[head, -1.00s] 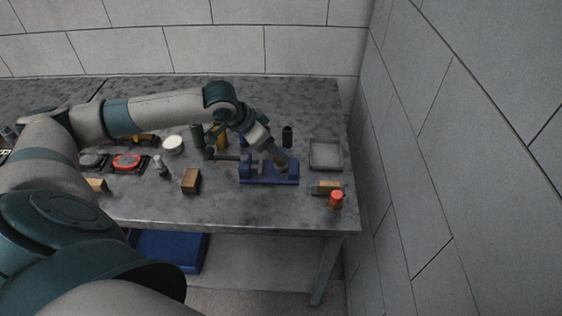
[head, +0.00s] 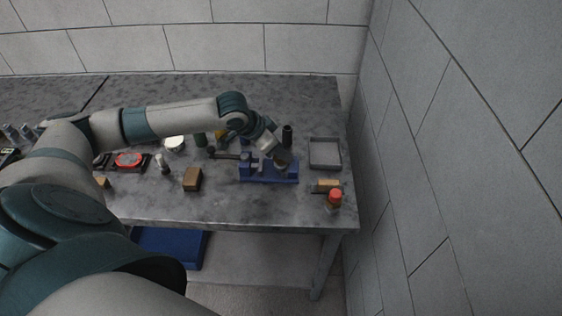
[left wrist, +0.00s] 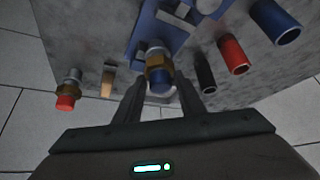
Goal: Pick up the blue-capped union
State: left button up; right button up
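The blue-capped union (left wrist: 159,72), with a brass hex nut and blue end, shows in the left wrist view beside the blue fixture (left wrist: 150,28). My left gripper (left wrist: 160,98) is open, its two dark fingers on either side of the union with gaps visible. In the head view, the left gripper (head: 276,152) is low over the blue fixture (head: 255,175) on the table. The union is small and partly hidden by the gripper there. Whether it rests in the fixture I cannot tell. My right gripper is not in view.
A red-capped union (head: 335,199) and a wooden block (head: 327,186) lie right of the fixture. A grey tray (head: 325,153) and a black cylinder (head: 287,136) are behind. A brown block (head: 192,179) lies left. The front strip of the grey table (head: 240,212) is clear.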

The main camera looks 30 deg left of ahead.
pick_arm(q)
grip_shut()
jog(key=shift+r, duration=0.1)
jog(key=shift+w+r+b, duration=0.1)
jog(key=shift+r+b, duration=0.2)
jog(key=shift+r, duration=0.15)
jog(key=r, duration=0.1)
jog(key=r+b, duration=0.1)
jog(key=r, duration=0.1)
jog(key=shift+d+r, duration=0.1)
jog(key=shift+d, duration=0.15)
jog(key=s+d+r+b, duration=0.2)
jog(key=s+d+r, duration=0.3)
jog(key=d, duration=0.5)
jog(key=shift+r+b, duration=0.4)
jog(key=shift+r, duration=0.5)
jog(key=shift+s, duration=0.1)
